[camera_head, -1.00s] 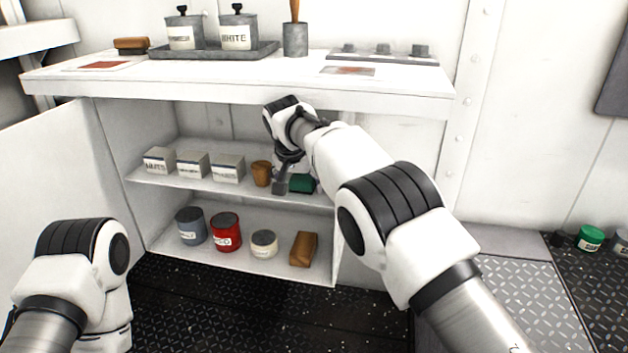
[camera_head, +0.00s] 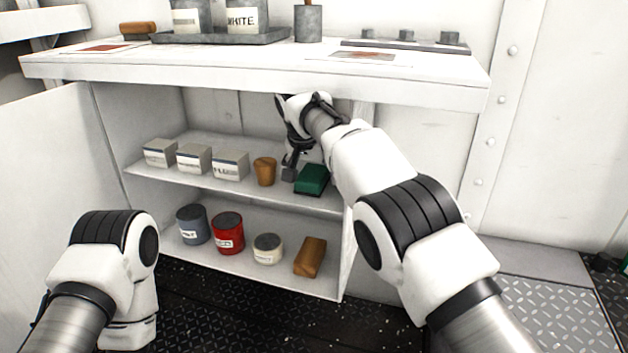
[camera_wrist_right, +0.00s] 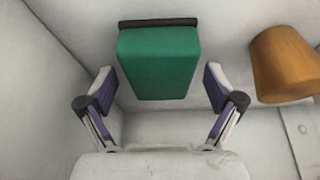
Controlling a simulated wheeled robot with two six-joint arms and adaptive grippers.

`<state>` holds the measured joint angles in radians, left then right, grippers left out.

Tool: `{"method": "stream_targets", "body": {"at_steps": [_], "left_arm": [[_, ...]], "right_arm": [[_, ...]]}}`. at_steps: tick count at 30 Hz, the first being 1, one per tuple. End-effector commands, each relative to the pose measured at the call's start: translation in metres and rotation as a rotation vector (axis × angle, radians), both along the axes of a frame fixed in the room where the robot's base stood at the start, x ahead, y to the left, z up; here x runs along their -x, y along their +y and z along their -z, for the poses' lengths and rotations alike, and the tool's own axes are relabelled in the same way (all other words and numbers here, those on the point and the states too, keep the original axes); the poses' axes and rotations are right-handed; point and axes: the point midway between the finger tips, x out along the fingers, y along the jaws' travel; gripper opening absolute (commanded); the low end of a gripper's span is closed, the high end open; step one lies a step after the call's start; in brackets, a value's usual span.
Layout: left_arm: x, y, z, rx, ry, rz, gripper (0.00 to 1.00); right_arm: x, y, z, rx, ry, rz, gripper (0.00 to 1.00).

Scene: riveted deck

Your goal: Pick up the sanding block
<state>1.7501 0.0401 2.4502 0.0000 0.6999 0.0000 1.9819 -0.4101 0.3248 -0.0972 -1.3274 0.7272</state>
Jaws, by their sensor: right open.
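The sanding block appears to be the green block with a dark edge (camera_head: 311,180), at the right end of the cabinet's middle shelf. It also shows in the right wrist view (camera_wrist_right: 158,62), in the upper middle. My right gripper (camera_head: 291,168) is at the block's left in the head view. In the wrist view its two fingers (camera_wrist_right: 158,80) are spread, one on each side of the block's near end, with gaps to it. The gripper is open and holds nothing. My left arm shows at lower left, but its gripper is out of view.
A brown cup (camera_head: 265,171) stands just left of the block, with several white boxes (camera_head: 194,159) beyond. The lower shelf holds a red can (camera_head: 228,233), other cans and a brown block (camera_head: 310,257). The white counter (camera_head: 250,72) overhangs the arm; the cabinet's side wall is close at right.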

Motion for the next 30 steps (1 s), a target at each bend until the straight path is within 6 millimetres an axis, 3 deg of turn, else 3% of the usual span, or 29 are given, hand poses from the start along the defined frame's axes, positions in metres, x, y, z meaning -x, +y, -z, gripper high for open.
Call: {"method": "stream_targets", "body": {"at_steps": [16,17,22,30], "left_arm": [[-0.0001,0.0000,0.0046,0.000,0.000,0.000,0.87],[-0.0001,0.0000,0.0046,0.000,0.000,0.000,0.87],[-0.0001,0.0000,0.0046,0.000,0.000,0.000,0.87],[-0.0001,0.0000,0.0046,0.000,0.000,0.000,0.87]], "right_arm": [[-0.0001,-0.0001,0.0048,0.000,0.000,0.000,0.92],[-0.0001,-0.0001,0.0048,0.000,0.000,0.000,0.85],[0.0000,-0.0001,0.0048,0.000,0.000,0.000,0.24],[-0.0001,-0.0001,0.0048,0.000,0.000,0.000,0.24]]}}
